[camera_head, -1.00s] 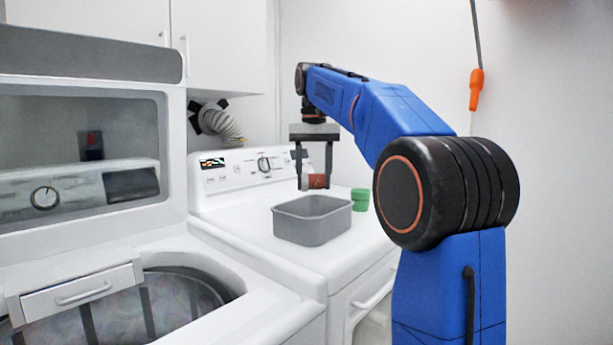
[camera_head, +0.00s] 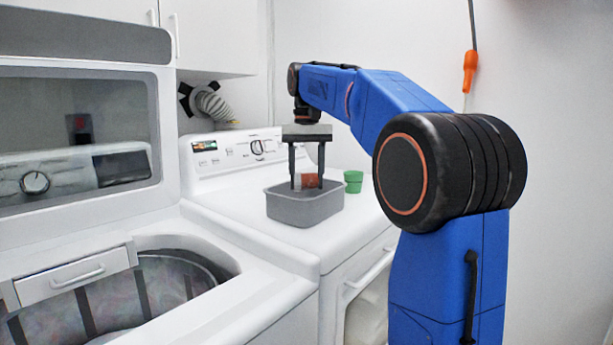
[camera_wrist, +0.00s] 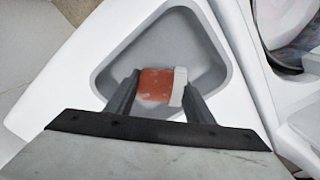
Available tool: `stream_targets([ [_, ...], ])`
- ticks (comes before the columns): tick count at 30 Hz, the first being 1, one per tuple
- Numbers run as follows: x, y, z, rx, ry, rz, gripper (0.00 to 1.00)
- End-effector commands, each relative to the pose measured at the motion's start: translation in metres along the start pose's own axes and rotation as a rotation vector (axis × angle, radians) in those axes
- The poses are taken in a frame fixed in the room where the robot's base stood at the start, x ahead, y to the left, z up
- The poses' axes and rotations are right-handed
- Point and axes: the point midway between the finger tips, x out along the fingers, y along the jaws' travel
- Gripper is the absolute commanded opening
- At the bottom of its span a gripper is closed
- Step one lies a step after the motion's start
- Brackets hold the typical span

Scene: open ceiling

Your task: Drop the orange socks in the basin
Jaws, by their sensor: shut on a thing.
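The orange socks (camera_head: 309,181) are a small orange-red bundle between the fingers of my gripper (camera_head: 306,184). In the wrist view the socks (camera_wrist: 157,86) show a pale band at their right end, and my gripper (camera_wrist: 160,92) is shut on them. The grey basin (camera_head: 300,212) stands on top of the white dryer. In the head view the fingertips and socks are over the basin, at about its rim height. In the wrist view the basin (camera_wrist: 213,50) lies around and beneath the socks. The exact height above its floor cannot be told.
A green cup (camera_head: 353,181) stands on the dryer (camera_head: 250,236) just right of the basin. The open top-loading washer (camera_head: 190,262) is at the left. A control panel (camera_head: 235,150) rises behind the basin. An orange-handled cord (camera_head: 470,70) hangs at the right.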

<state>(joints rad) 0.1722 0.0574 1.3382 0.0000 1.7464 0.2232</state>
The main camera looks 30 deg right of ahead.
Motion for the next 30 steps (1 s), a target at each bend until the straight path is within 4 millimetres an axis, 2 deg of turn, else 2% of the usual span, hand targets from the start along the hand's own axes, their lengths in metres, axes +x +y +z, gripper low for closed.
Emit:
stream_targets([
  [4,0.0,0.0,0.0,0.0,0.0,0.0,0.22],
  [5,0.0,0.0,0.0,0.0,0.0,0.0,0.5],
  [7,0.0,0.0,0.0,0.0,0.001,0.0,0.67],
  [8,0.0,0.0,0.0,0.0,0.0,0.0,0.7],
  [19,-0.006,0.0,-0.001,0.0,0.002,0.0,0.7],
  [30,-0.057,0.0,-0.001,0.0,0.001,0.0,0.7],
])
